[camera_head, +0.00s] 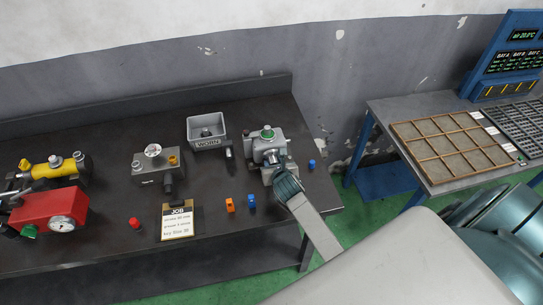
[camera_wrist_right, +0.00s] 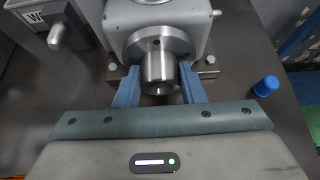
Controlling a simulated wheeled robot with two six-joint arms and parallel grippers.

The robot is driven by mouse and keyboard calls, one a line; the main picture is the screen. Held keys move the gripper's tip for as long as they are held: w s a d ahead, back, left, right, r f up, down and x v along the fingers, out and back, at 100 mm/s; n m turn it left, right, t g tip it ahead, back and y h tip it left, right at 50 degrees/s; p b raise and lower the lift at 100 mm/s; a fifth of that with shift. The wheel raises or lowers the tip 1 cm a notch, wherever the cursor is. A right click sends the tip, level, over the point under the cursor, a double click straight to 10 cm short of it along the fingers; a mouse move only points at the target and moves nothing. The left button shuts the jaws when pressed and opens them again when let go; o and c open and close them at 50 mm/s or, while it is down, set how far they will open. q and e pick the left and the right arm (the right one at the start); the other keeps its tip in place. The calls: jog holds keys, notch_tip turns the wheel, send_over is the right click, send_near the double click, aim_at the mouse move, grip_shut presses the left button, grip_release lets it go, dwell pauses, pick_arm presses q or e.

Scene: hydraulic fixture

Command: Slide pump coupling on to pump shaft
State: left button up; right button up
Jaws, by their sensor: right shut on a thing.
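The grey pump block (camera_head: 257,146) with a green cap stands at the right end of the dark bench. In the right wrist view its body (camera_wrist_right: 197,14) has a round steel flange at the front. My right gripper (camera_wrist_right: 160,86) has its blue fingers on either side of a short steel cylinder, the coupling (camera_wrist_right: 158,68), and is shut on it. The coupling lies in line with the flange and appears up against it; any gap and the shaft inside are hidden. In the head view my right gripper (camera_head: 274,166) reaches the pump's front. My left gripper is not visible.
A grey bin (camera_head: 206,122) marked WORN, a grey fixture (camera_head: 149,166) and a job card (camera_head: 178,224) stand left of the pump. Orange (camera_head: 230,205) and blue (camera_head: 251,201) parts lie in front. A blue cap (camera_head: 312,164) sits right of the pump.

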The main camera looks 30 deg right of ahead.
jog(key=shift+w, duration=0.15)
dwell(0.6)
jog(key=o, duration=1.1)
jog(key=shift+c, duration=0.2)
jog(key=shift+s+r, duration=0.15)
jog(key=shift+s, duration=0.25)
jog(key=b+v, duration=0.3)
jog(key=v, duration=0.7)
jog(key=shift+r, duration=0.25)
